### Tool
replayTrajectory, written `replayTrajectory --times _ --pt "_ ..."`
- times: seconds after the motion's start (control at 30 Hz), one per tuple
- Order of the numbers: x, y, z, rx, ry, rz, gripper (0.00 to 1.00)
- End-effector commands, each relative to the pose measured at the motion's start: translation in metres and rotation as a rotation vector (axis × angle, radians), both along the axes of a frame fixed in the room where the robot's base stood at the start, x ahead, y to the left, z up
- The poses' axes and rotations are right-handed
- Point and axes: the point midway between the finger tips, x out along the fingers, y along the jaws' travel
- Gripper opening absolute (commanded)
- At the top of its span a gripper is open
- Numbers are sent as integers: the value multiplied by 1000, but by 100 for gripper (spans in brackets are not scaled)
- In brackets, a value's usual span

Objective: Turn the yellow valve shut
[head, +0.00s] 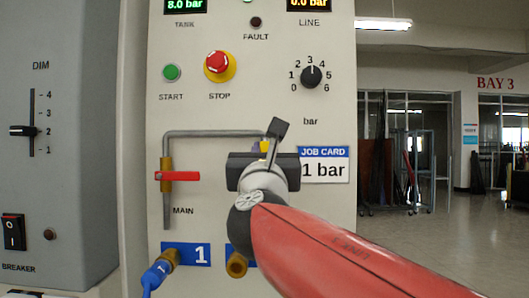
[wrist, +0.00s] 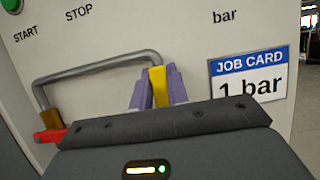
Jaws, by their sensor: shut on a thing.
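The yellow valve (head: 262,146) is on the panel at the right end of a grey pipe (head: 215,133). In the head view only a small part of its handle shows behind my gripper (head: 264,158). In the wrist view the yellow handle (wrist: 158,82) stands roughly upright between the two purple fingers of my gripper (wrist: 157,92). The fingers are shut on it from both sides. The valve's body and the lower part of the handle are hidden behind my gripper.
A red lever (head: 180,176), marked MAIN, lies level at left. A blue hose (head: 153,277) joins port 1. A job card (head: 324,165) reading 1 bar is right of my gripper. The STOP button (head: 217,63) and dial (head: 311,77) are above. Open floor lies right.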

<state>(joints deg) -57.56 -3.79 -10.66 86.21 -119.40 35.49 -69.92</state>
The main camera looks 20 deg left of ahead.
Motion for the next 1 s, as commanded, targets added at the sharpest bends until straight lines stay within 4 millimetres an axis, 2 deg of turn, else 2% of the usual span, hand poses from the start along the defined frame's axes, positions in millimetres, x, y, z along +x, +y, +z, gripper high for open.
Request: replayTrajectory --times 0.37,1.0 --pt "2 -8 -3 160 37 -2 0" --pt "8 -31 -14 740 178 -2 0"
